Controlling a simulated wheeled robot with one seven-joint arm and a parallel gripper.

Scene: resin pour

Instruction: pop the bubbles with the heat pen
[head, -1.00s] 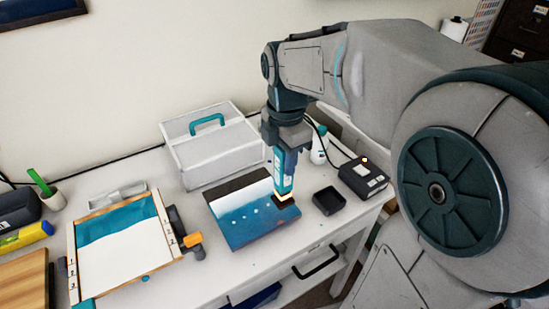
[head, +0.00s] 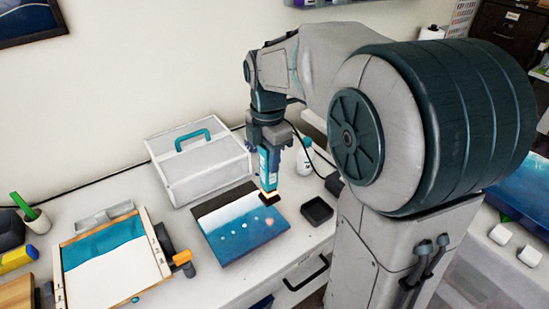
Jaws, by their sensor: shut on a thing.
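My gripper (head: 268,144) points down and is shut on a teal heat pen (head: 265,172). The pen stands roughly upright with its pale tip over the upper right part of a blue and white resin panel (head: 240,240). I cannot tell whether the tip touches the surface. Several small pale bubbles (head: 243,226) lie in a row across the panel's middle. A pinkish glowing spot (head: 269,221) shows near its right side, a little below the tip.
A small black tray (head: 316,210) sits right of the panel, with a white bottle (head: 303,160) behind. A white box with a teal handle (head: 200,172) stands behind the panel. A framed teal and white board (head: 115,265) with an orange-tipped clamp (head: 181,257) lies left.

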